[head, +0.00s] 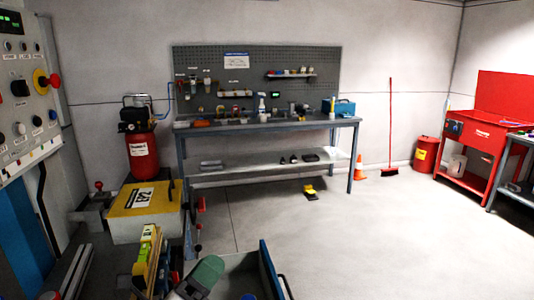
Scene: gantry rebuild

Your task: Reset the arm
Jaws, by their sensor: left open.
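My right gripper is not in the picture.
A control panel (22,85) with knobs and a red button stands close at the left. A yellow case (142,199) is near it. A workbench (265,125) stands at the back wall. A red sink stand (483,139) is at the right.

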